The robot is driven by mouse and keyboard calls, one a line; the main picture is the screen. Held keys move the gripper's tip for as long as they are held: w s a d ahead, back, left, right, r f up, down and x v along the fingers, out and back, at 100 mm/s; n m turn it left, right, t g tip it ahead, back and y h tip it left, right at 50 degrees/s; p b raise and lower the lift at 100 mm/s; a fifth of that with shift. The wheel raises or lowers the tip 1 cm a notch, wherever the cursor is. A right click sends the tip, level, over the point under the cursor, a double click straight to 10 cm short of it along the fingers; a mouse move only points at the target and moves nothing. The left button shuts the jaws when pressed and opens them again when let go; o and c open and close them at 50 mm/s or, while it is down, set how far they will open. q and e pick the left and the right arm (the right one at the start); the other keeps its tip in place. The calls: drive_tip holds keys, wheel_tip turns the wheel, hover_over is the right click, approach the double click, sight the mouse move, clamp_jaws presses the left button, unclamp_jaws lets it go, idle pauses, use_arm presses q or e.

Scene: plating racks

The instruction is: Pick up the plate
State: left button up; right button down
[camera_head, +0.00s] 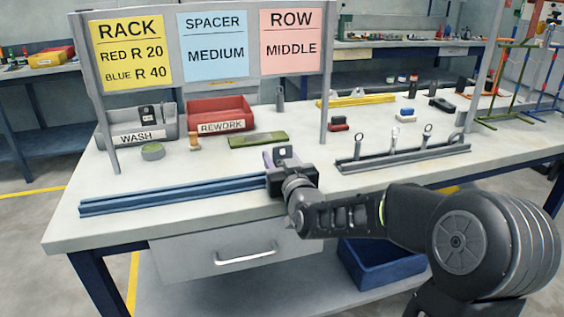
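My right gripper (283,160) is low over the table at the right end of the blue rail (170,195). Its wrist and body hide most of its fingers, so I cannot tell whether it is open or shut. A small pale purple piece (267,159) shows at its left side, partly hidden; I cannot tell whether it is held. A flat green plate-like piece (258,140) lies behind the gripper, apart from it. A dark upright piece with a hole (147,113) stands in the grey WASH bin (163,125). My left gripper is not in view.
The red REWORK bin (235,112) is beside the WASH bin. A grey rail with upright hooks (400,158) lies to the right. A sign frame (324,85) with posts stands on the table (215,165). Coloured racks (500,85) stand far right.

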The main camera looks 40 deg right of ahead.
wheel_tip(320, 180, up, 10)
drive_tip(key=p, duration=0.2)
idle(0.3)
idle(0.4)
drive_tip(key=c, duration=1.4)
unclamp_jaws()
clamp_jaws()
